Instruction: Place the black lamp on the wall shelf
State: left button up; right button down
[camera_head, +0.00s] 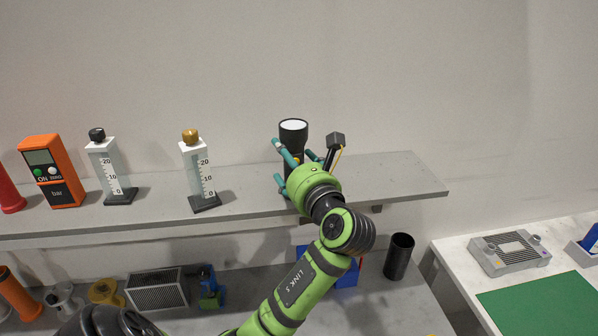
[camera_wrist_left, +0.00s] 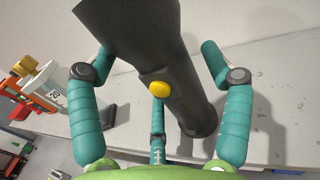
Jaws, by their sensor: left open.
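The black lamp (camera_head: 293,133), a dark cylinder with a pale round top, stands upright on the wall shelf (camera_head: 245,190). In the left wrist view the lamp (camera_wrist_left: 150,55) shows a yellow button, and its lower end appears to rest on the shelf (camera_wrist_left: 275,80). My left gripper (camera_head: 290,162) is at the lamp with its teal fingers spread. In the left wrist view the fingers (camera_wrist_left: 158,90) are on both sides of the lamp, with visible gaps at the sides. My gripper hides the lamp's lower part in the head view. My right gripper is not in view.
Below are a black cup (camera_head: 398,256) and a grey vented box (camera_head: 157,290). The shelf's right end is free.

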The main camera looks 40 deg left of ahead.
pick_arm(q)
jog(key=b+v, duration=0.4)
jog(key=v, duration=0.8)
